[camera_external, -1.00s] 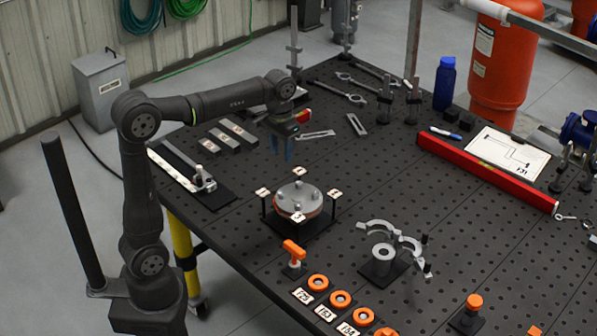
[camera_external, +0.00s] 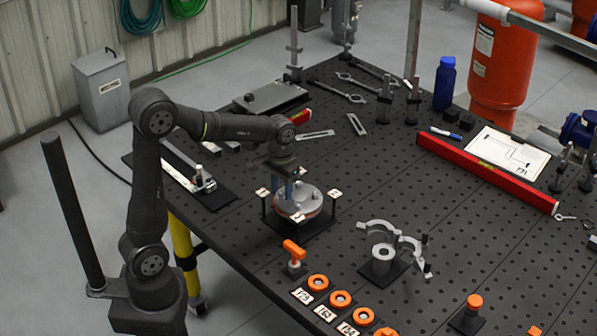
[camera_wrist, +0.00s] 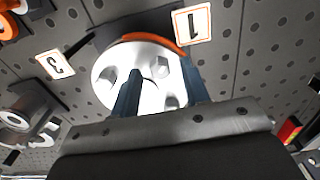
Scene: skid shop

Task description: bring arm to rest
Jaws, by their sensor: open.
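My gripper (camera_external: 284,188) is open and empty, with its blue fingers pointing down. In the external view it hangs at the back left side of the round bolted flange (camera_external: 300,202), overlapping it in the picture. In the wrist view my fingers (camera_wrist: 160,92) stand apart in front of the pale flange face (camera_wrist: 140,68) with its bolt heads. I cannot tell from the frames how far the fingertips are above the flange.
Numbered tags (camera_external: 334,194) on posts surround the flange. An orange-handled clamp (camera_external: 294,250), orange rings (camera_external: 318,282) and a grey puller-like part (camera_external: 384,256) stand in front. A red level (camera_external: 485,172) lies to the right.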

